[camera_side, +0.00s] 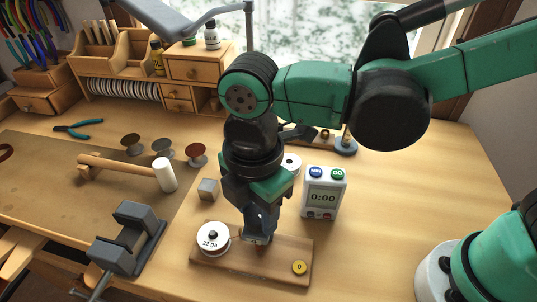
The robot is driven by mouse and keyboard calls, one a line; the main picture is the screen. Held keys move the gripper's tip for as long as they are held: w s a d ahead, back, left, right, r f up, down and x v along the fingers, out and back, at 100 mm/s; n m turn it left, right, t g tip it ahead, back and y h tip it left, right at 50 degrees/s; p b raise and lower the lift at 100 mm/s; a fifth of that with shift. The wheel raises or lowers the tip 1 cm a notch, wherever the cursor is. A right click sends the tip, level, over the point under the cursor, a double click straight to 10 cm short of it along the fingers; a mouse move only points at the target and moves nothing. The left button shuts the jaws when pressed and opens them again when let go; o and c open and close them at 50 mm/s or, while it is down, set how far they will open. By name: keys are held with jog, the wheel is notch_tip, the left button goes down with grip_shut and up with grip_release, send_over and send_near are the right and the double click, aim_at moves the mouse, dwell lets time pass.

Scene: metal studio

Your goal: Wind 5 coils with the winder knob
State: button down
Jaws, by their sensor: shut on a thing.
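The winder stands on a wooden board (225,266) at the front middle of the bench. A white spool (213,239) marked "22 ga" sits on the board's left part. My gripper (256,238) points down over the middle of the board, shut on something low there. The fingers hide most of what they hold, and the winder knob cannot be made out clearly. A white timer (323,192) with a blue and a green button stands behind the board and reads 0:00.
The bench right of the timer is clear.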

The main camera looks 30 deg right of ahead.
jog(key=m, duration=1)
jog(key=shift+m, duration=0.3)
jog(key=m, duration=0.5)
jog(key=shift+m, duration=2.5)
jog(key=shift+c, duration=1.9)
grip_release()
